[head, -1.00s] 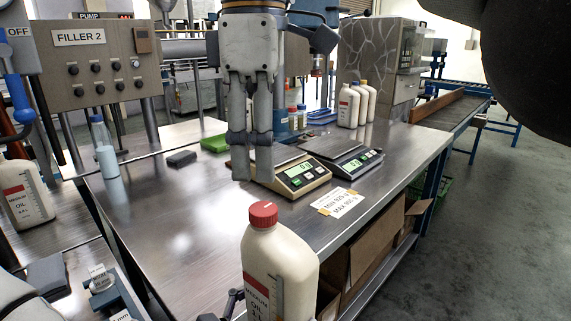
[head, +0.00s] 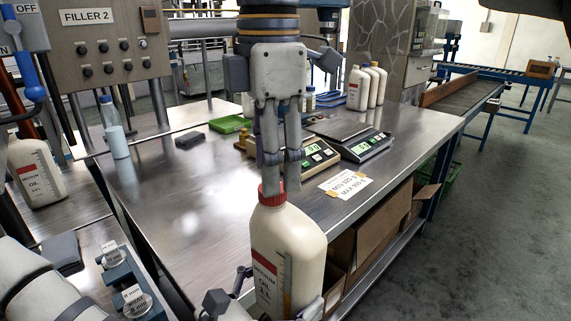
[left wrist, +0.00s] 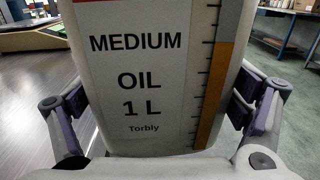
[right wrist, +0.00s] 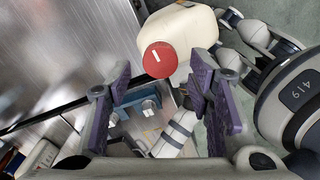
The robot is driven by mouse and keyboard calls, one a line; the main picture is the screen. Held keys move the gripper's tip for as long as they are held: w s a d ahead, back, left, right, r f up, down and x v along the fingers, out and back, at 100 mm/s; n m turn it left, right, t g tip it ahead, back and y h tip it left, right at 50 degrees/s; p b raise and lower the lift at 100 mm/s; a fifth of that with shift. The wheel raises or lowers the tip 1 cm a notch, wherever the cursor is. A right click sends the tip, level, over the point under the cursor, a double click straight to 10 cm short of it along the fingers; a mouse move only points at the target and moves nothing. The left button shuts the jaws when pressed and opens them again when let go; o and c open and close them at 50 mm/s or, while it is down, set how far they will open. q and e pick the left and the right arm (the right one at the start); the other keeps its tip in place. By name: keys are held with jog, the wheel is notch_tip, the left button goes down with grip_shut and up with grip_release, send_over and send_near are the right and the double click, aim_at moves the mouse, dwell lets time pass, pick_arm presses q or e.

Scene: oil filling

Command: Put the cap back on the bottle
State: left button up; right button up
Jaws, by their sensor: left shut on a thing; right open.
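The cream oil bottle (head: 287,245) stands upright at the front of the head view, with the red cap (head: 271,197) on its neck. My left gripper (head: 276,298) is shut around the bottle's lower body. The bottle's "MEDIUM OIL 1 L" label (left wrist: 138,75) fills the left wrist view between the fingers. My right gripper (head: 278,178) points down right above the cap, and its fingers partly hide the cap in the head view. In the right wrist view it is open and empty, and the cap (right wrist: 159,59) shows beyond the fingertips, nearer the upper middle. Whether the cap is fully seated cannot be told.
The steel table (head: 185,215) bears two scales (head: 362,143), a paper sign (head: 346,185), a green tray (head: 229,124) and several oil bottles (head: 357,88) behind. Another oil bottle (head: 36,172) stands at left. A cardboard box (head: 378,225) lies under the table.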

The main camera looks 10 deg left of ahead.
jog(key=shift+f, duration=1.4)
grip_shut()
jog(key=m, duration=0.3)
jog(key=shift+m, duration=0.4)
jog(key=m, duration=0.3)
jog(key=shift+m, duration=0.3)
jog(key=m, duration=1)
jog(key=shift+m, duration=0.3)
jog(key=shift+o, duration=0.3)
grip_release()
